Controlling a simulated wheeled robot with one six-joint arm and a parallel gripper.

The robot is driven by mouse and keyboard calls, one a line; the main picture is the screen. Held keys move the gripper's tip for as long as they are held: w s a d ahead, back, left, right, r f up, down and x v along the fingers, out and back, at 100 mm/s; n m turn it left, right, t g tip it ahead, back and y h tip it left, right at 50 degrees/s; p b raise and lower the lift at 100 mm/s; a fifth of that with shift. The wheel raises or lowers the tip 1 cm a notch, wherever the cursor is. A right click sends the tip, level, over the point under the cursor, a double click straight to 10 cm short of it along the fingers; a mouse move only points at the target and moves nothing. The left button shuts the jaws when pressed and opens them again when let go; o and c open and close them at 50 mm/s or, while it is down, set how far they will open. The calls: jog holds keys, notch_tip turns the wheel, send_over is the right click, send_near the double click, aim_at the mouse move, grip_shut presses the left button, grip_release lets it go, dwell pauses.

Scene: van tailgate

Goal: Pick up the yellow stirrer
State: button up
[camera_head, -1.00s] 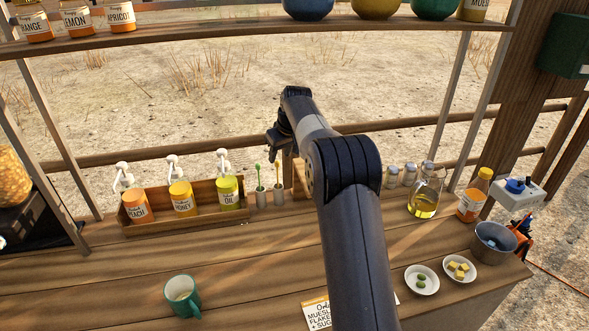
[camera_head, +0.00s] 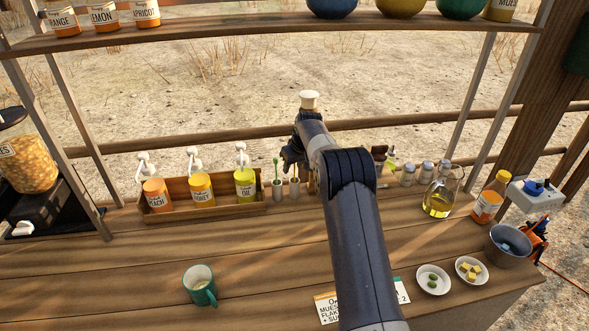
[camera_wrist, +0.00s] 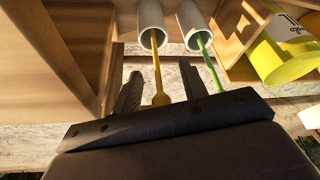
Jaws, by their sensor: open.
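The yellow stirrer (camera_wrist: 157,78) stands in a pale metal cup (camera_wrist: 151,22) in the wrist view, its shaft showing between my two fingers. My gripper (camera_wrist: 161,79) is open around the stirrer, one finger on each side, and does not visibly pinch it. In the head view my gripper (camera_head: 291,157) is just above the right-hand cup (camera_head: 294,189) and hides most of the yellow stirrer. The green stirrer (camera_wrist: 208,66) stands in the neighbouring cup (camera_wrist: 193,25), outside my fingers; it also shows in the head view (camera_head: 276,169).
A wooden rack (camera_head: 220,214) with pump bottles (camera_head: 201,192) stands just left of the cups. Small jars (camera_head: 408,173) and an oil jug (camera_head: 439,202) stand to the right. A teal mug (camera_head: 200,285) is in front. A shelf (camera_head: 240,29) crosses above.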

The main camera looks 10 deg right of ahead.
jog(key=shift+w+f, duration=0.1)
jog(key=shift+f, duration=0.2)
grip_shut()
